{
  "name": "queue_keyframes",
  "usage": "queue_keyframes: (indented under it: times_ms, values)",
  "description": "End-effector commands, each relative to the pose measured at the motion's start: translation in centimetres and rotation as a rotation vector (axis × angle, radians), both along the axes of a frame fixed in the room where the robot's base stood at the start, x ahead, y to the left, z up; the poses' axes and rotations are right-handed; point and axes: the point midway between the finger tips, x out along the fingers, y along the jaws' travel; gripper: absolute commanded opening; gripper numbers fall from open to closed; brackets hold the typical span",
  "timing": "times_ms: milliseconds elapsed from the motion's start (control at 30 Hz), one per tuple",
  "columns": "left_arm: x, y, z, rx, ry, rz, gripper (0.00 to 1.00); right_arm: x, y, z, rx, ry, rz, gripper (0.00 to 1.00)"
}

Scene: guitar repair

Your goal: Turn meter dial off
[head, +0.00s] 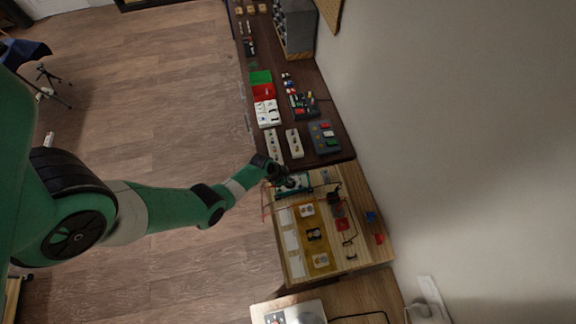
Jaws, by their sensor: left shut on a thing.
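The meter (294,184) is a small teal-edged box at the upper left of the light wooden bench, near the dark bench's end. My left gripper (279,175) is at the meter, its dark fingers over the meter's left part. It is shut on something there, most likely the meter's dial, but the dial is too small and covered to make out. My right gripper is not in view.
A yellow mat (291,218) with several white parts lies on the light bench (376,252). A red block (341,224) and dark cables lie right of it. Trays and small parts crowd the dark bench (333,113). The wooden floor (150,80) at left is mostly clear.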

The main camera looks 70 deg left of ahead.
Motion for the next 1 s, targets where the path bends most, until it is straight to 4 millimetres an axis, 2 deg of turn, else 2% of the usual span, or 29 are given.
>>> queue_keyframes:
  times_ms: [400, 867, 900, 1000]
  values:
    - [-0.07, 0.19, -0.19, 0.002, 0.003, -0.172, 0.0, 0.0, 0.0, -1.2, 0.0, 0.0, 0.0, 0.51]
    - [-0.1, 0.17, -0.15, 0.003, 0.004, -0.187, 0.0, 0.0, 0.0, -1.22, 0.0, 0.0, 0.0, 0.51]
    - [-0.1, 0.17, -0.15, 0.003, 0.004, -0.187, 0.19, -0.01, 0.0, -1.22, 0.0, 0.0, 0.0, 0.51]
    - [-0.1, 0.16, -0.13, 0.002, 0.004, -0.188, 0.37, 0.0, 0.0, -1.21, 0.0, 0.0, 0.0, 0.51]
